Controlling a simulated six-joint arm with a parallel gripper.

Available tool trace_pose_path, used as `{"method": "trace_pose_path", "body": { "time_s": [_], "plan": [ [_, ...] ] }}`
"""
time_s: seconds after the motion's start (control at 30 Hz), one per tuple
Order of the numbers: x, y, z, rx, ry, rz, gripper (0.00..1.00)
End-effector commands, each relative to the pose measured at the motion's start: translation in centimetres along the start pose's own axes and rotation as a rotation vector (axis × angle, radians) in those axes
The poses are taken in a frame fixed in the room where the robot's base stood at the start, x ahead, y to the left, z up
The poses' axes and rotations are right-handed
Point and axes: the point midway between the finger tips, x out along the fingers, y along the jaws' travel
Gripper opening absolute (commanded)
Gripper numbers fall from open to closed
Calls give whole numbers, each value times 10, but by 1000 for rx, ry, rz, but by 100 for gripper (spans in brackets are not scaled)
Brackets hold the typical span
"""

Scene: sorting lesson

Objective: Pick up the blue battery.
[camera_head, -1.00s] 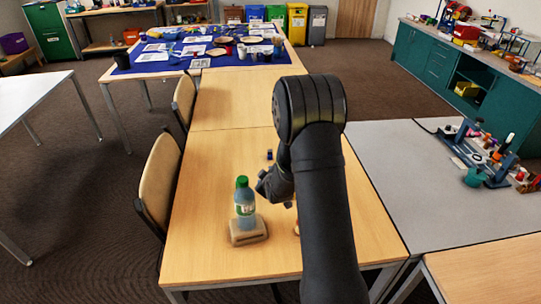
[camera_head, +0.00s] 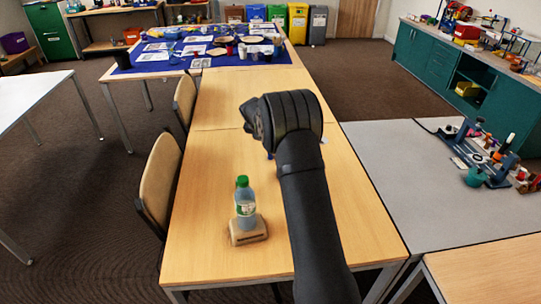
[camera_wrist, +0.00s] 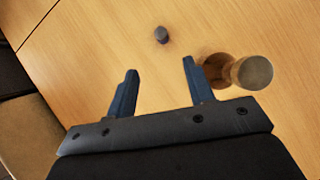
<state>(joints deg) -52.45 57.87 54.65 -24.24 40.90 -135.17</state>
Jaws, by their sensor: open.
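A small dark, bluish-grey cylinder (camera_wrist: 161,35), apparently the blue battery, stands on the wooden table in the wrist view. It is ahead of my gripper (camera_wrist: 159,69), roughly in line with the gap between the fingers and apart from them. My gripper is open, with two blue fingers and nothing between them.
A brown, waisted object with a round top (camera_wrist: 252,73) stands just right of the right finger in the wrist view. A green-capped bottle (camera_head: 245,205) stands on a tan block (camera_head: 248,236) at the table's left. The wooden table (camera_head: 215,150) is clear further back.

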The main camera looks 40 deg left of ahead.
Motion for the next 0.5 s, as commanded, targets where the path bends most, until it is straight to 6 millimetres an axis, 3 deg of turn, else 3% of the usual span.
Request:
{"method": "trace_pose_path", "body": {
  "time_s": [0.5],
  "plan": [
    [83,-1,-1,-5,2,-3,48]
  ]
}}
